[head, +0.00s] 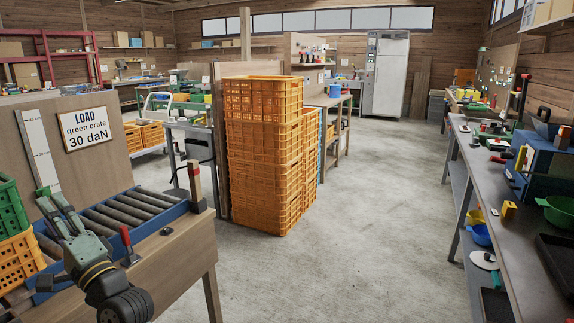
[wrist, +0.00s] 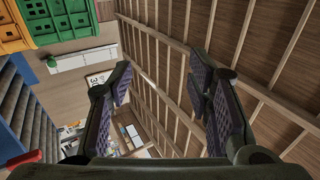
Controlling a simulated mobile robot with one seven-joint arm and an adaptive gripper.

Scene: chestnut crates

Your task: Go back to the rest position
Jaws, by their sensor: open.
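My gripper (head: 53,203) is raised over the roller conveyor at the lower left of the head view, its fingers pointing up and to the left. In the wrist view its two fingers (wrist: 160,75) are spread apart with nothing between them. Behind them that view shows wooden walls and roof beams. A green crate (head: 10,208) sits on an orange crate (head: 18,258) at the left edge of the head view, left of my gripper and apart from it. Both also show at the upper left of the wrist view, green (wrist: 58,18) and orange (wrist: 12,28).
The roller conveyor (head: 142,203) has a blue frame and a red-handled lever (head: 128,243) close to my arm. A sign (head: 88,128) reads "LOAD green crate 30 daN". Tall orange crate stacks (head: 262,150) stand mid-floor. A cluttered bench (head: 500,195) lines the right; the floor between is clear.

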